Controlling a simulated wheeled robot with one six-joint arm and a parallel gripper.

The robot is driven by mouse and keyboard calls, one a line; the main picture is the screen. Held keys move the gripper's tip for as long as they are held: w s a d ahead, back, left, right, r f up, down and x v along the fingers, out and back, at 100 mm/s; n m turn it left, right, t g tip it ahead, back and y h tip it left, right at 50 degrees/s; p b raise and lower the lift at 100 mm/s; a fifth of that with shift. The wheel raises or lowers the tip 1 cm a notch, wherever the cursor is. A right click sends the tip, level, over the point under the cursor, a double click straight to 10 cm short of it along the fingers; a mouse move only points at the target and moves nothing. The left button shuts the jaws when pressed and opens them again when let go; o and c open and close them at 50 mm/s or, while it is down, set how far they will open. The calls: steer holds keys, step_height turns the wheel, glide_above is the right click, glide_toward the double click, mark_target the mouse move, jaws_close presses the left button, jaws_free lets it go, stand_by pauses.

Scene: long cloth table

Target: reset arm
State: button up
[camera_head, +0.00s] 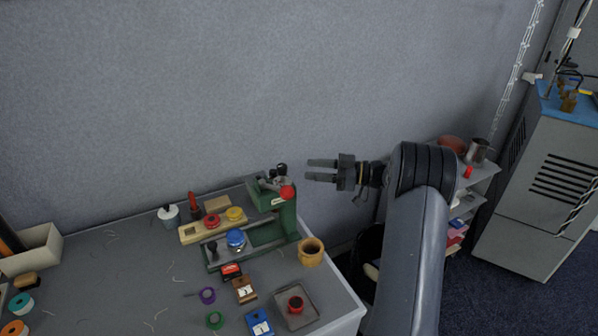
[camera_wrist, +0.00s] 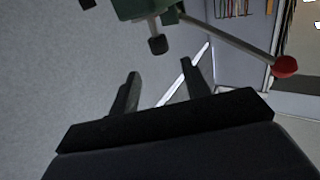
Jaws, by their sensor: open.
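My gripper (camera_head: 321,170) is raised near the grey wall, to the right of the green press (camera_head: 287,217) and above the table's right end. Its two fingers point left in the head view and are apart, with nothing between them. In the wrist view my gripper (camera_wrist: 157,92) also shows two separated dark fingers with an empty gap. Part of the green press (camera_wrist: 135,8) and its lever with a red knob (camera_wrist: 286,67) appear ahead of the fingers, apart from them.
The grey table (camera_head: 120,270) carries a wooden pot (camera_head: 311,252), a square tray (camera_head: 310,313), a blue-topped piece (camera_head: 236,238), tape rolls and small boxes. A beige bin (camera_head: 36,250) stands at left. A shelf (camera_head: 483,178) and grey cabinet (camera_head: 535,190) stand at right.

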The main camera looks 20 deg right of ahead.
mark_target(282, 166)
steer(key=shift+s+d, duration=0.25)
steer(key=shift+d, duration=0.3)
steer(key=p+x, duration=0.2)
steer(key=x, duration=0.9)
steer(key=shift+p, duration=0.35)
steer(key=shift+s, duration=0.1)
steer(key=shift+m+t, duration=0.3)
steer(key=shift+t, duration=0.1)
